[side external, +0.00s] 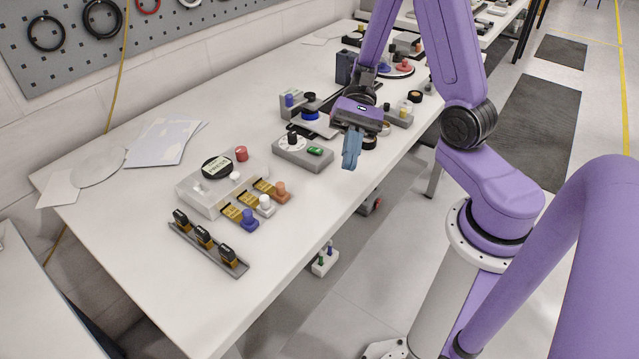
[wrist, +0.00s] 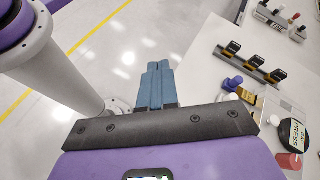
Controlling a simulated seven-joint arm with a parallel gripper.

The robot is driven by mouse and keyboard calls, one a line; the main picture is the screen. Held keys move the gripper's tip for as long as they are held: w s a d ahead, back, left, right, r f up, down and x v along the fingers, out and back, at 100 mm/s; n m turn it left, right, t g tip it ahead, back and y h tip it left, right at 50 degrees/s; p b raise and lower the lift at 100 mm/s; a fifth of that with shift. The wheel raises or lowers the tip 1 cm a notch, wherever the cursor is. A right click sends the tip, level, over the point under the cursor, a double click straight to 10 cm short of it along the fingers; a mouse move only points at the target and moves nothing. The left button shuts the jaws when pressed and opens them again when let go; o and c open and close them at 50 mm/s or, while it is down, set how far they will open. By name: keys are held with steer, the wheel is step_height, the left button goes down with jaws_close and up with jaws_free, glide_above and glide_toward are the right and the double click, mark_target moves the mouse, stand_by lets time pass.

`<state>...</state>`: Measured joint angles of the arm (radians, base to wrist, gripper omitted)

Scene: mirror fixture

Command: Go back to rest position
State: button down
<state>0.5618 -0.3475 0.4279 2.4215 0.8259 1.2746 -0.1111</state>
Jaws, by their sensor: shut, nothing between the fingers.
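My gripper (side external: 351,150) has blue fingers on a purple body and hangs in the air by the near edge of the white table (side external: 110,285) in the side view. Its fingers are together with nothing between them. In the wrist view my gripper (wrist: 158,68) points out over the pale floor, with the table to its right. It is apart from the grey block with a black knob and green button (side external: 303,152) to its left in the side view.
Several fixtures (side external: 310,118) stand behind my gripper. Papers (side external: 160,142) lie at left. The front left tabletop is clear.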

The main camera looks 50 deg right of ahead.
steer(key=s+a+r+n+t+h, duration=0.1)
steer(key=s+n+h, duration=0.4)
steer(key=n, duration=0.5)
steer(key=s+r+n+t+h, duration=0.3)
steer(key=s+n+t+h, duration=0.1)
steer(key=n, duration=0.7)
steer(key=shift+s+a+n+h, duration=0.35)
steer(key=shift+s+h, duration=0.55)
steer(key=shift+s, duration=0.45)
